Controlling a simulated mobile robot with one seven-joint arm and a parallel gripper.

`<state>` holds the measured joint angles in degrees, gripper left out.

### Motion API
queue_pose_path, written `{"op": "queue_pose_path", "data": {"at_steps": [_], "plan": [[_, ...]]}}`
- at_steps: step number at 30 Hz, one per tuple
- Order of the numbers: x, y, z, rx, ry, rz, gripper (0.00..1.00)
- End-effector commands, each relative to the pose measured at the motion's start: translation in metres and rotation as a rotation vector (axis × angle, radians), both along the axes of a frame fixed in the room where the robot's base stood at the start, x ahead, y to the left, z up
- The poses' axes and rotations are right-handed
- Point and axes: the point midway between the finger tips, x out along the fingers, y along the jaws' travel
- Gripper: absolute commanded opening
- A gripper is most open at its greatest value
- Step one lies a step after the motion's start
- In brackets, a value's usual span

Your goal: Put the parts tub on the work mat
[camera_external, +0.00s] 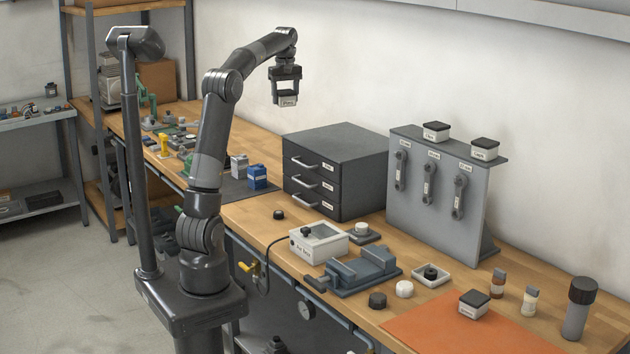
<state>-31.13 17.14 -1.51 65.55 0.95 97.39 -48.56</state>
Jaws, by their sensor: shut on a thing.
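The orange work mat (440,335) lies flat at the front right of the bench, well to the right of my gripper. A similar white tub with a dark lid (474,304) stands on this mat near its back edge.
Two more dark-lidded tubs (436,132) (485,149) stand on the grey tool rack (425,205). The drawer cabinet (335,170), a blue-grey vise (360,270) and a white box (318,243) stand between. Bottles (530,300) and a dark cylinder (578,310) stand right of the mat.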

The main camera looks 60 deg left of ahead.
Motion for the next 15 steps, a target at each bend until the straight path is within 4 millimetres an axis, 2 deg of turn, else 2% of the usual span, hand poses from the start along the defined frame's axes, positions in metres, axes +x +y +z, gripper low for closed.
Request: {"op": "queue_pose_path", "data": {"at_steps": [1,6,12,14,15], "plan": [[-0.013,0.018,0.0,-0.001,-0.001,0.036,0.33],[-0.048,0.06,0.0,-0.003,-0.005,0.122,0.33],[-0.079,0.091,0.0,-0.006,-0.007,0.19,0.33],[-0.087,0.098,0.0,-0.006,-0.007,0.208,0.33],[-0.086,0.097,-0.007,-0.009,-0.005,0.205,0.33]]}}
